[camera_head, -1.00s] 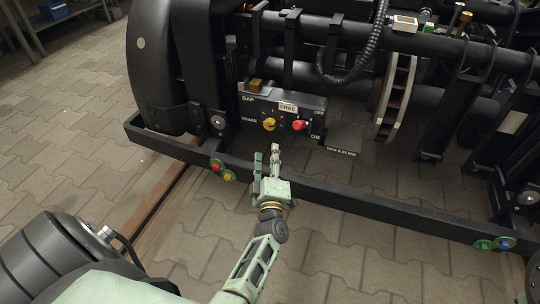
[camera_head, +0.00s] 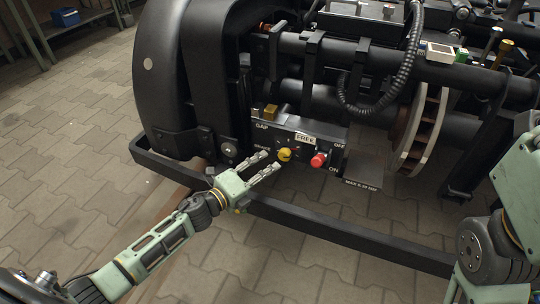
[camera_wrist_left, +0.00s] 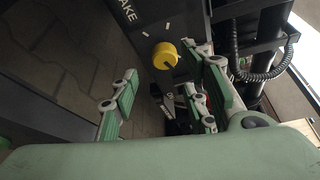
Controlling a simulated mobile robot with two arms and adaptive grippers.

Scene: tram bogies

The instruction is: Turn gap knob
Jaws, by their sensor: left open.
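A yellow knob (camera_head: 285,155) sits on the front of a dark control panel (camera_head: 299,170). The panel carries the words GAP, BRAKE, FREE, OFF and ON; the yellow knob is to the right of BRAKE and below GAP. A red knob (camera_head: 318,160) is just right of it. My left gripper (camera_head: 272,162) is open and empty, its fingers pointing right toward the yellow knob with their tips just left of it. In the left wrist view the yellow knob (camera_wrist_left: 165,56) shows beyond the spread fingers; I cannot tell whether they touch it. My right gripper is out of view.
A black frame bar (camera_head: 330,233) runs in front of and below the panel. A large black rounded housing (camera_head: 165,80) stands left, a brake disc (camera_head: 422,130) right. A blue bin (camera_head: 66,17) is on a shelf far left. Paved floor (camera_head: 60,150) is free at left.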

